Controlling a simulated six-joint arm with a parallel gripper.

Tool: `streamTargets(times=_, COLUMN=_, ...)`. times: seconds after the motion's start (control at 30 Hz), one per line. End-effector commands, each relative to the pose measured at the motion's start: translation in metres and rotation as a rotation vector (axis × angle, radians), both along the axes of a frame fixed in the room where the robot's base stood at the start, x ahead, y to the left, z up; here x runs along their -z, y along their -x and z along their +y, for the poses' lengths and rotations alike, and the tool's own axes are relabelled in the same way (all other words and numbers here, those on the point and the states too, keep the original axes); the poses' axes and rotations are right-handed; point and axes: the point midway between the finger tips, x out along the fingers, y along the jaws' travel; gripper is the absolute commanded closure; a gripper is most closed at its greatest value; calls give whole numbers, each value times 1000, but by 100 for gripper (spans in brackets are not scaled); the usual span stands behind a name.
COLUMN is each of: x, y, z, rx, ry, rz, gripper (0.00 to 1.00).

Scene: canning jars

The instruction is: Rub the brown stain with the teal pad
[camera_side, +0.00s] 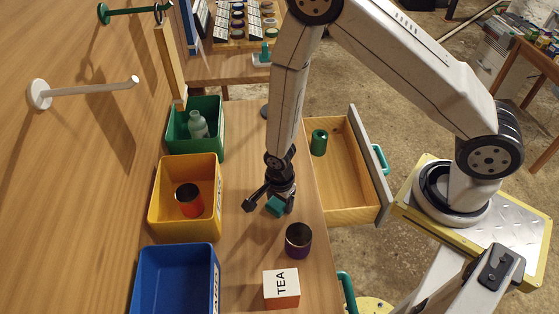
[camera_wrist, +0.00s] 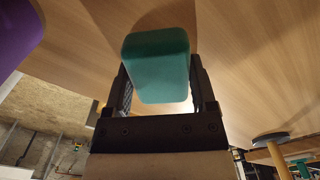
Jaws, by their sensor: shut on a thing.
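The teal pad (camera_side: 275,206) is held at the end of my gripper (camera_side: 268,203), over the wooden worktop (camera_side: 241,225). In the wrist view the teal pad (camera_wrist: 157,65) sits between the two dark fingers of my gripper (camera_wrist: 160,95), which are shut on it. I cannot tell whether the pad touches the wood or hangs just above it. A darker brownish patch shows on the wood behind the pad in the wrist view; it may be the stain or a shadow. I see no clear brown stain in the side view.
A purple can (camera_side: 298,242) stands close by the pad, with a TEA box (camera_side: 281,288) in front of it. Green (camera_side: 211,147), yellow (camera_side: 157,215) and blue (camera_side: 140,290) bins line the left. An open drawer (camera_side: 344,212) holding a green jar (camera_side: 319,142) juts out right.

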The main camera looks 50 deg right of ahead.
Motion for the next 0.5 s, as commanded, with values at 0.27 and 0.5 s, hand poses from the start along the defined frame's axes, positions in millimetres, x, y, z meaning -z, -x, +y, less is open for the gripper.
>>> streamTargets(times=0.27, x=-1, y=-8, z=-8, rx=-1, ry=0, rz=1, gripper=83)
streamTargets(times=0.5, x=-1, y=-9, z=-9, rx=-1, ry=0, rz=0, gripper=83)
